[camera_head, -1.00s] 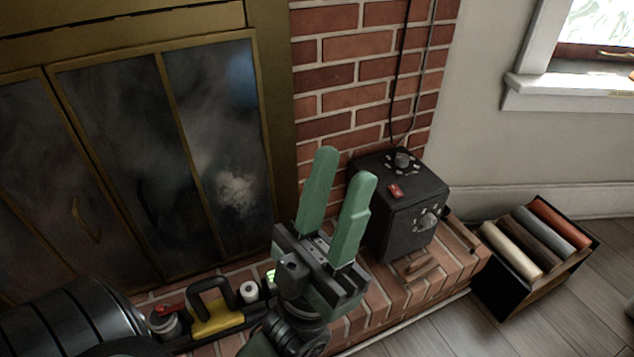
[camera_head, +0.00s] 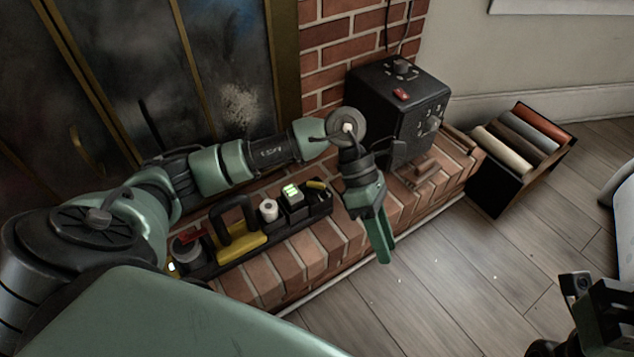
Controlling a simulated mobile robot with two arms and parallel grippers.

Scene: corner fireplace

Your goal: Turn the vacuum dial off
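A black box (camera_head: 385,95) stands on the brick hearth against the brick wall. It has a round dial (camera_head: 402,66) with marks around it on top, a red switch (camera_head: 401,94) near its top front edge, and a knob (camera_head: 431,125) on its front face. No label shows which one is the vacuum dial. My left gripper (camera_head: 385,258) hangs fingers down in front of the hearth, below and left of the box and apart from it. Its green fingers overlap in this view, so their gap is unclear. Part of my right gripper (camera_head: 603,318) shows at the lower right edge, its fingertips out of sight.
A black tool tray (camera_head: 291,222) with a yellow-and-black tool and a white roll lies on the hearth under my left arm. A dark crate of coloured rolls (camera_head: 487,192) stands right of the hearth.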

